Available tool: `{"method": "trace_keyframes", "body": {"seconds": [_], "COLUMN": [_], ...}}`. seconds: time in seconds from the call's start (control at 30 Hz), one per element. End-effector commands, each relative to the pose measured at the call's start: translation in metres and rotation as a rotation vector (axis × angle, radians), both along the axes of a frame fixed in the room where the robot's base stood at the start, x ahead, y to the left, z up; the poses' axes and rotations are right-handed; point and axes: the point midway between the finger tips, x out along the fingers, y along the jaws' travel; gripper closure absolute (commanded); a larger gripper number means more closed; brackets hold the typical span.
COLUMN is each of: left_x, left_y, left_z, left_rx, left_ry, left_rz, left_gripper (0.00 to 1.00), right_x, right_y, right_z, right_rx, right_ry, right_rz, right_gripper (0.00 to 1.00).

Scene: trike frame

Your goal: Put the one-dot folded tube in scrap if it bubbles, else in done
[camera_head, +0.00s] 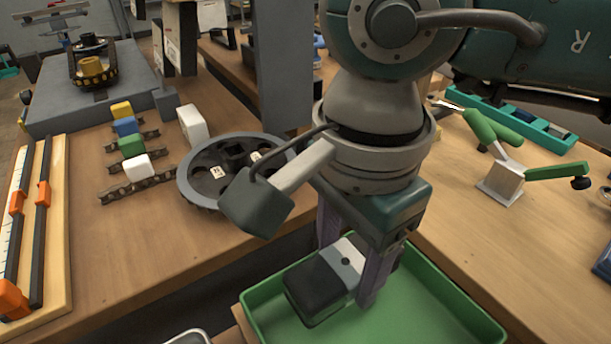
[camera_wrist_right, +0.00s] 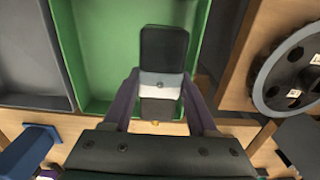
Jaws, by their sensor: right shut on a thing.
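The folded tube (camera_head: 318,289) shows as a dark block with a white band and one black dot on the band. My right gripper (camera_head: 350,268) points down and is shut on it around the band. The tube overlaps the green tray (camera_head: 462,312) in the head view; I cannot tell whether it touches the floor. In the right wrist view the tube (camera_wrist_right: 163,52) sits between the fingers (camera_wrist_right: 160,88), its dark end over the green tray (camera_wrist_right: 98,40). No bubbles are visible. No scrap or done label can be read. My left gripper is out of view.
A wheel-like disc (camera_head: 205,188) lies on the left bench, beside coloured blocks on chain pieces (camera_head: 130,146). A green-handled clamp (camera_head: 500,183) and a teal tray (camera_head: 545,140) are on the right. A grey tray (camera_wrist_right: 62,85) adjoins the green one in the wrist view.

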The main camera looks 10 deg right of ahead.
Motion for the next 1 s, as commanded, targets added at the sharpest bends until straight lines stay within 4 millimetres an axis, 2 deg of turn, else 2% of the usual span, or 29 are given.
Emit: {"method": "trace_keyframes", "body": {"seconds": [0.27, 0.67, 0.7, 0.8, 1.0], "left_x": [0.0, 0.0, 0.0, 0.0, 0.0], "left_y": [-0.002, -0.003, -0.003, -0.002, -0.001], "left_z": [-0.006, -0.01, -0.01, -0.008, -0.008], "left_rx": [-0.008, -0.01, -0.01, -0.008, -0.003], "left_ry": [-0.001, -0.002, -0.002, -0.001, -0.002], "left_rz": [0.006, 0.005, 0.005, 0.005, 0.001], "left_gripper": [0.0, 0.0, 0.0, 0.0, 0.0], "right_x": [-0.001, 0.0, 0.0, 0.0, 0.0], "right_y": [0.0, 0.0, 0.0, 0.0, 0.0], "right_z": [-0.04, -0.046, -0.046, -0.045, -0.045], "right_rx": [-0.002, -0.001, -0.001, -0.001, -0.001], "right_ry": [0.002, 0.0, 0.001, 0.001, 0.001], "right_rz": [-0.001, 0.001, 0.001, 0.0, 0.0], "right_gripper": [1.0, 1.0, 0.41, 0.29, 0.29]}}
